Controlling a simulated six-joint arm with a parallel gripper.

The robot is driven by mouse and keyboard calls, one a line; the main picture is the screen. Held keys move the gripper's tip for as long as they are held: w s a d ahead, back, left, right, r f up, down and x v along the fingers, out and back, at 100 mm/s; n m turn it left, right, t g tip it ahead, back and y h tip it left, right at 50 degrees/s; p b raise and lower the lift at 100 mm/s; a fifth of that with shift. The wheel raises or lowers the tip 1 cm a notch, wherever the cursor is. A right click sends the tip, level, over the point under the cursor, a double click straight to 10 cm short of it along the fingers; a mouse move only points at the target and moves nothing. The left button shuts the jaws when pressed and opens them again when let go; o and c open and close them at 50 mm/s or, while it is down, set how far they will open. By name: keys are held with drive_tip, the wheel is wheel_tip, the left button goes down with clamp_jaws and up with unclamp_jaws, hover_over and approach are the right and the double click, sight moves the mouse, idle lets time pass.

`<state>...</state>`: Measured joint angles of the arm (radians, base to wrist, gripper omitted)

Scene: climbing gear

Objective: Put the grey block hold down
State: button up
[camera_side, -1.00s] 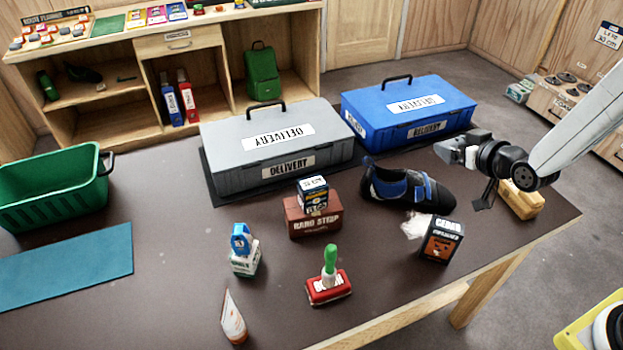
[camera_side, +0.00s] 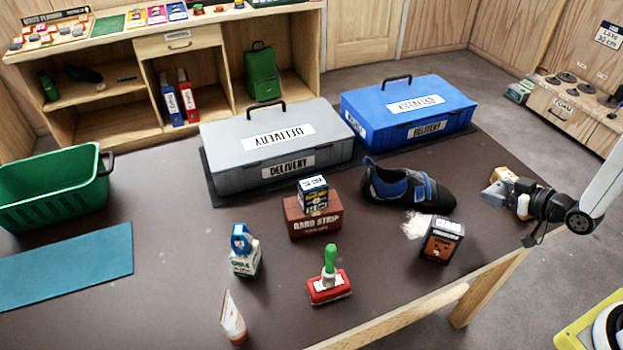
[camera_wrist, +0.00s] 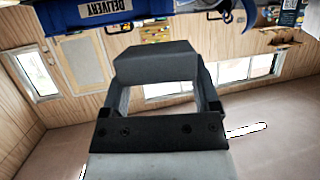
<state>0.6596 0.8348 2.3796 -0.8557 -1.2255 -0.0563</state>
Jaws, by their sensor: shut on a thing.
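The grey block hold (camera_wrist: 158,62) is a dark grey wedge-like block across my fingers in the wrist view. My gripper (camera_wrist: 157,85) is shut on it, with one finger on each side. In the side view my gripper (camera_side: 506,194) is low near the right edge of the table, with the grey block (camera_side: 494,193) at its tip. It is in front of a tan block-like thing (camera_side: 504,174), partly hiding it. I cannot tell whether the grey block touches the table.
A black and blue shoe (camera_side: 405,187) and a dark orange-faced box (camera_side: 441,241) with white fluff stand left of my gripper. The blue delivery box (camera_side: 410,108) and grey delivery box (camera_side: 275,145) are behind. The brown table (camera_side: 150,290) has bare room in front.

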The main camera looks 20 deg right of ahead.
drive_tip(key=shift+s+d+f, duration=0.2)
drive_tip(key=shift+s+f, duration=0.1)
drive_tip(key=shift+s, duration=0.2)
drive_tip(key=shift+s+d+f, duration=0.15)
drive_tip(key=shift+s+f, duration=0.15)
drive_tip(key=shift+s, duration=0.15)
drive_tip(key=shift+f, duration=0.15)
hover_over(485, 234)
drive_tip(key=shift+w+f, duration=0.1)
drive_tip(key=shift+f, duration=2.65)
drive_tip(key=shift+f, duration=0.15)
drive_tip(key=shift+f, duration=1.75)
drive_tip(key=shift+f, duration=0.2)
drive_tip(key=o, duration=1.1)
